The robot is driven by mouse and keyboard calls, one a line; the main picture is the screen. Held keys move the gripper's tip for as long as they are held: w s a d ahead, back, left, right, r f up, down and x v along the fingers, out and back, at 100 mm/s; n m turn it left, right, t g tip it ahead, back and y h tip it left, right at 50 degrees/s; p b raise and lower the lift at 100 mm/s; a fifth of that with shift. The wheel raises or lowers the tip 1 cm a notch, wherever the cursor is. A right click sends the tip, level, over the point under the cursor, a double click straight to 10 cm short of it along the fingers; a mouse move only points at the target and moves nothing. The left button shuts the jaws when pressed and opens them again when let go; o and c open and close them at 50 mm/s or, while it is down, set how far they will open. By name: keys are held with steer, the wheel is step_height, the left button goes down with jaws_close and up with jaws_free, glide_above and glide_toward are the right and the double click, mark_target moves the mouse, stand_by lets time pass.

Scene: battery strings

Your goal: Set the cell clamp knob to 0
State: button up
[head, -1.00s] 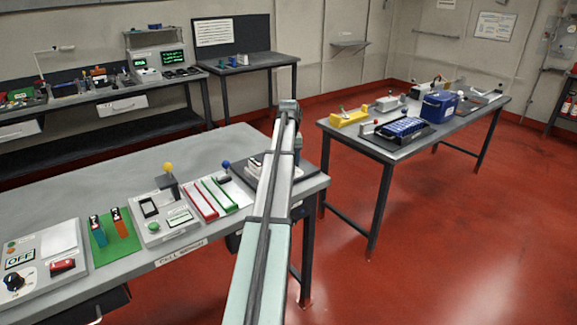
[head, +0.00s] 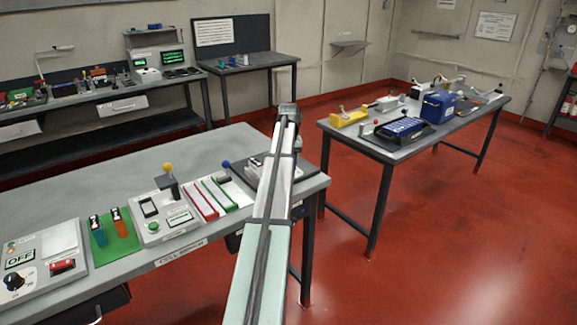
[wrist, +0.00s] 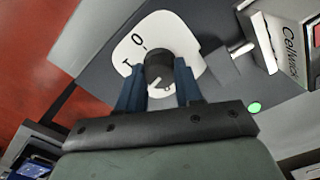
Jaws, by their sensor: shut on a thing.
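In the wrist view, the black round clamp knob (wrist: 158,67) stands on a white rounded dial plate (wrist: 185,38). A "0" shows on the plate's upper left, and another mark, perhaps a "1", shows lower left. My gripper (wrist: 158,78) has its two dark blue fingers on either side of the knob, shut on it. A pale pointer-like mark shows by the knob's lower edge; I cannot tell its exact direction. In the head view my arm covers the knob and gripper at the right end of the near bench (head: 225,146).
In the head view, a second bench (head: 385,148) stands right, across red floor.

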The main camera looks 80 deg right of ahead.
steer(key=m, duration=0.5)
steer(key=shift+m, duration=0.4)
steer(key=m, duration=0.4)
steer(key=shift+m, duration=0.8)
steer(key=m, duration=0.3)
steer(key=shift+m, duration=1.4)
